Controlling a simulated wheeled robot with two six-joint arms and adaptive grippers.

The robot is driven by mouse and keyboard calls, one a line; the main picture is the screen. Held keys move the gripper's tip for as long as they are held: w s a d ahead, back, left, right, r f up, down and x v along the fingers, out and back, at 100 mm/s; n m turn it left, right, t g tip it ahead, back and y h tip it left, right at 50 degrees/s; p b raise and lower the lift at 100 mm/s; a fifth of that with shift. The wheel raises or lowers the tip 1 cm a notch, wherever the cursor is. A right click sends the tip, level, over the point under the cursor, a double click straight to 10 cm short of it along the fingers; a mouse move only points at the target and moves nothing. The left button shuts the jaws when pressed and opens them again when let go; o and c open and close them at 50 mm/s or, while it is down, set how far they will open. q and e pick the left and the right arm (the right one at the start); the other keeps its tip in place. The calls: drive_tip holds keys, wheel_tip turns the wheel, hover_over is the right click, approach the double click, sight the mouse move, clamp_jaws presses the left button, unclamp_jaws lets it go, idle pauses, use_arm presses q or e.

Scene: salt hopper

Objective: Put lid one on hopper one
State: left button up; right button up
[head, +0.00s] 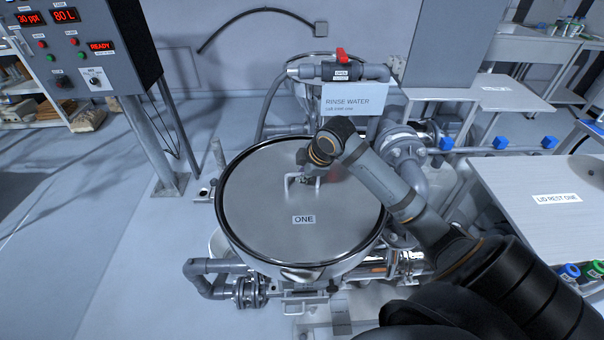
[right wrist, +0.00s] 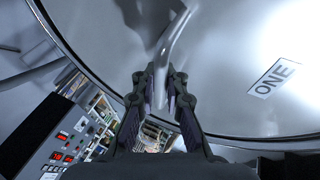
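Lid one (head: 255,205) is a round grey metal disc with a dark rim and a label reading ONE. It lies over the mouth of hopper one (head: 300,275), roughly centred and about level. I cannot tell whether its rim touches the hopper all round. My right gripper (head: 308,179) is at the lid's bar handle (head: 290,184), partly hidden by my own wrist. In the right wrist view, the fingers (right wrist: 163,78) are closed on the handle bar (right wrist: 175,40), and the lid (right wrist: 235,50) fills the upper part. My left gripper is not in view.
A grey table labelled LID REST ONE (head: 530,190) stands at the right, its visible top bare. A rinse-water pipe with a red valve handle (head: 342,54) is behind the hopper. A control panel (head: 80,45) stands at the left. The floor at left is clear.

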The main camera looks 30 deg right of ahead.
drive_tip(key=o, duration=0.5)
drive_tip(key=shift+r, duration=0.1)
drive_tip(key=shift+v, duration=3.7)
